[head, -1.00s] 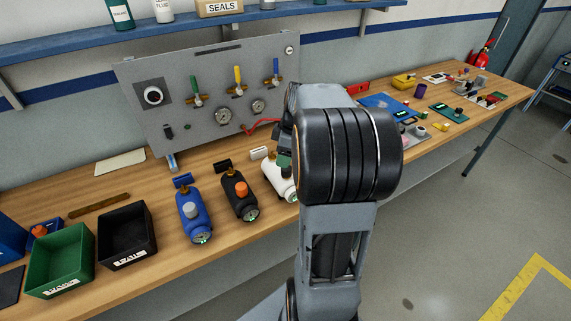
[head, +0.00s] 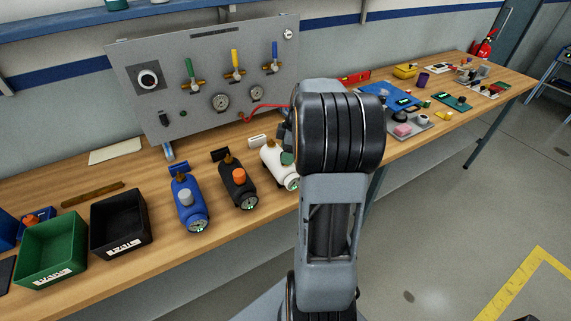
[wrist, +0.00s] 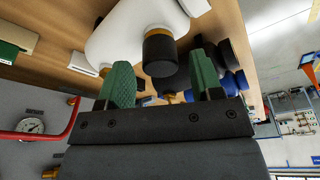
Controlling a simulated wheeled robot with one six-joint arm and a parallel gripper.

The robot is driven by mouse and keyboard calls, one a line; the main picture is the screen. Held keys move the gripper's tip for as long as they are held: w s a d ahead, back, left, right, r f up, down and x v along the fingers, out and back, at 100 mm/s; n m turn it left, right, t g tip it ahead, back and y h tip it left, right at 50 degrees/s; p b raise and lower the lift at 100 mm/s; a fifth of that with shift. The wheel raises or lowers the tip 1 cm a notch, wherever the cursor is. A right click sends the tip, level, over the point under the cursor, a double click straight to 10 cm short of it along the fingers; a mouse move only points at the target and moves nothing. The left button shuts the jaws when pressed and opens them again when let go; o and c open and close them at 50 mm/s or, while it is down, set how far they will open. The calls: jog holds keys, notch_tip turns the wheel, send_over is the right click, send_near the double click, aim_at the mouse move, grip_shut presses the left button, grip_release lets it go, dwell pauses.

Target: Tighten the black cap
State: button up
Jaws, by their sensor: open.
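The white canister (head: 276,164) lies on the workbench, partly behind my arm in the head view. In the wrist view the white canister (wrist: 135,28) carries the black cap (wrist: 160,52) on a brass neck. The cap is hidden in the head view. My gripper (wrist: 162,68) is open, with its two green fingers apart. The cap appears between the fingertips in the picture, one finger on each side with gaps. Whether the fingers reach its depth is hard to tell. In the head view only a bit of green finger shows beside the white canister.
A black canister with an orange cap (head: 239,177) and a blue canister with a grey cap (head: 186,197) stand left of the white one. A gauge panel (head: 208,75) rises behind. Black (head: 121,248) and green (head: 50,270) bins sit at the left.

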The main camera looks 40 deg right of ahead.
jog(key=shift+b+x, duration=0.45)
jog(key=shift+x, duration=0.45)
jog(key=n+g, duration=0.1)
jog(key=n, duration=0.3)
jog(key=n+g, duration=0.1)
jog(key=n, duration=0.3)
jog(key=shift+y, duration=0.3)
jog(key=shift+c, duration=0.3)
